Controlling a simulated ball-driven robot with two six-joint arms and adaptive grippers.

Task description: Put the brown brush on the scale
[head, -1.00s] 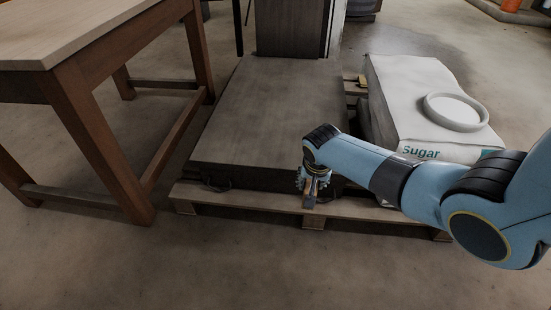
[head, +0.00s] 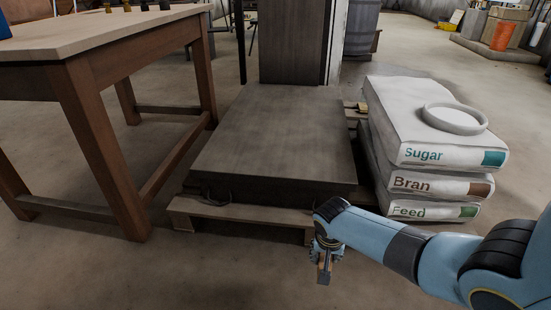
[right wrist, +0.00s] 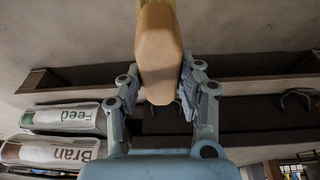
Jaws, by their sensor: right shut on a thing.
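The beam scale's wide dark platform (head: 270,135) lies on a wooden pallet, with its dark upright column (head: 290,40) behind. My right gripper (head: 325,264) is in front of the platform's near right corner in the head view, low in the picture. It is shut on a tan-brown block-like piece (right wrist: 159,55), which seems to be the brown brush; no bristles can be made out. In the right wrist view both fingers (right wrist: 160,95) press its sides. The brush (head: 324,276) shows small below the gripper in the head view. My left gripper is not in view.
Stacked sacks marked Sugar (head: 440,155), Bran (head: 440,184) and Feed (head: 430,212) stand right of the platform, with a pale round dish (head: 455,128) on top. A wooden table (head: 100,40) stands at left. The pallet (head: 235,211) edge juts out in front. The platform top is clear.

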